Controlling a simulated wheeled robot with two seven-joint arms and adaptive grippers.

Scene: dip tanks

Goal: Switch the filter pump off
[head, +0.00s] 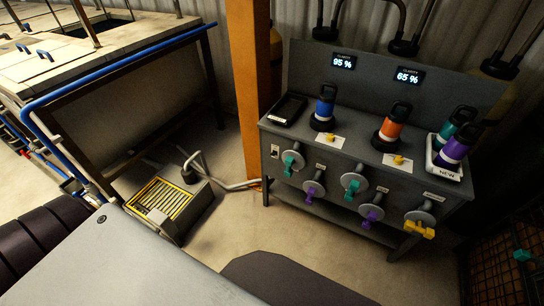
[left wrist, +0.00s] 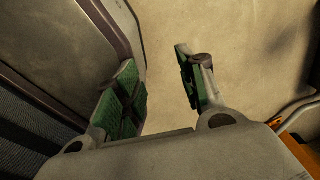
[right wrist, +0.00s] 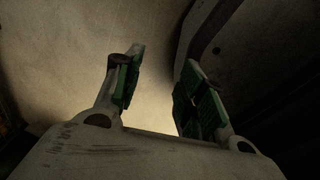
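A grey cabinet (head: 330,160) stands right of centre in the head view. A small pale plate that looks like a switch (head: 275,151) is at the upper left of its front; its position is too small to read. A yellow-rimmed filter box (head: 176,222) with pale slats sits on the floor to the left, with grey pipes (head: 232,185) running towards the cabinet. Which part is the pump is not clear. My left gripper (left wrist: 162,85) is open and empty above the floor. My right gripper (right wrist: 158,75) is open and empty. Neither gripper shows in the head view.
Several coloured valve handles (head: 354,185) stick out of the cabinet front. Bottles, including a blue one (head: 324,108), and two displays (head: 343,62) are above. An orange post (head: 249,75) stands to the cabinet's left. A tank bench with a blue pipe (head: 120,63) is at left.

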